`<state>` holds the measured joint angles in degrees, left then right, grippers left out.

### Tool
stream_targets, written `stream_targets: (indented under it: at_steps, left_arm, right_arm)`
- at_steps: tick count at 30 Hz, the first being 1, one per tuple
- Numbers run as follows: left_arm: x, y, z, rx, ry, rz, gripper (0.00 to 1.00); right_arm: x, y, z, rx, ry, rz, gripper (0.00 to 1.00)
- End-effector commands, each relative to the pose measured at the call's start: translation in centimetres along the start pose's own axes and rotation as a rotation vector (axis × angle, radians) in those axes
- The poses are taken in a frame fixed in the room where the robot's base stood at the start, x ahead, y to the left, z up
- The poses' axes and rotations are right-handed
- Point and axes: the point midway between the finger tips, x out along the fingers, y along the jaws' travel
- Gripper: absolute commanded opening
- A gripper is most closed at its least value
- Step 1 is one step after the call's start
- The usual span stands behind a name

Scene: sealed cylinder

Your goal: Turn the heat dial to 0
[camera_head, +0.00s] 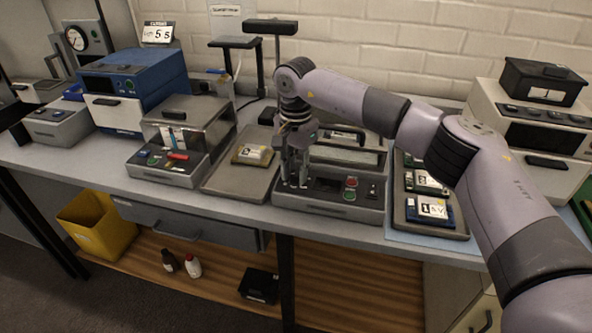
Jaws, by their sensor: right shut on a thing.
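My right gripper (296,183) points down at the left end of the front panel of a grey bench machine (338,208). Its fingers are shut at the panel, where the heat dial appears to be. The fingers hide the dial, so its setting cannot be read. To the right on the same panel are a small dark display (327,185) and a red and a green button (350,189). My left gripper is not in view.
A grey tray (220,181) with a labelled board lies left of the machine. A clear-covered device (170,168) stands farther left. A tray of boards (450,232) lies to the right, under my right arm. A yellow bin (97,226) sits below the bench.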

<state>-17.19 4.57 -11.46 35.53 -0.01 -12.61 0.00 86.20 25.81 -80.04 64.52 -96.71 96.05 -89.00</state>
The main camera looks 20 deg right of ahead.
Motion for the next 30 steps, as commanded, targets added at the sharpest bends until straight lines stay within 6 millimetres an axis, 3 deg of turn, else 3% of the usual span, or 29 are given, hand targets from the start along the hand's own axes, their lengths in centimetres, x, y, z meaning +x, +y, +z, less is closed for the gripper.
stream_targets:
  at_steps: [12, 28, 29, 30]
  left_arm:
    - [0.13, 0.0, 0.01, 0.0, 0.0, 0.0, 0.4]
    - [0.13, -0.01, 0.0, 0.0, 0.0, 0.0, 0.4]
    - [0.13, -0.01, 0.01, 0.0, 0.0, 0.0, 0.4]
    - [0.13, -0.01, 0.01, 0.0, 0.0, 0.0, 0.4]
  right_arm:
    - [-0.22, -0.11, -0.05, -0.172, 0.001, -0.006, 0.0]
    - [-0.23, -0.12, -0.04, -0.193, 0.002, -0.006, 0.0]
    - [-0.23, -0.12, -0.04, -0.193, 0.002, -0.006, 0.26]
    - [-0.22, -0.12, -0.03, -0.193, 0.002, -0.006, 0.29]
